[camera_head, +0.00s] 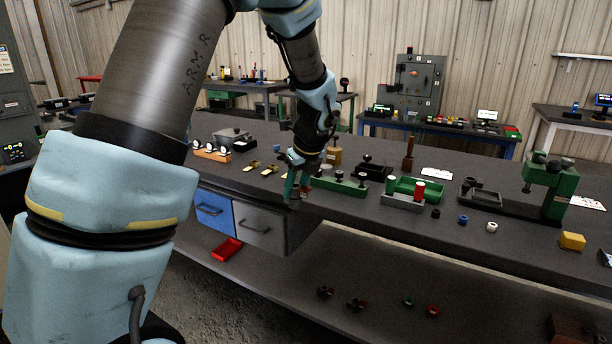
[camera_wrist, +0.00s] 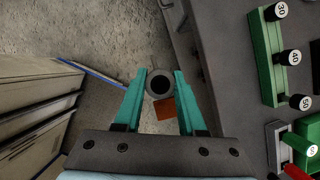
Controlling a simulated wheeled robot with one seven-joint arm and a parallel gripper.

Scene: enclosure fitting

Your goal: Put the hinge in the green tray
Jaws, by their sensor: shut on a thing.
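My gripper (camera_head: 292,192) is at the front edge of the bench, over the grey drawer, with its teal fingers pointing down. In the wrist view my gripper (camera_wrist: 160,80) is shut on a round grey piece (camera_wrist: 159,86) with a dark centre, seen end-on; I cannot tell that it is a hinge. The green tray (camera_head: 432,190) is on the bench to the right of my gripper, behind a grey block. Small brass-coloured pieces (camera_head: 251,167) lie on the bench to the left; they may be hinges, but they are too small to tell.
A green rack (camera_head: 340,185) with black knobs stands just right of my gripper. The grey block (camera_head: 401,202) holds green and red cylinders.

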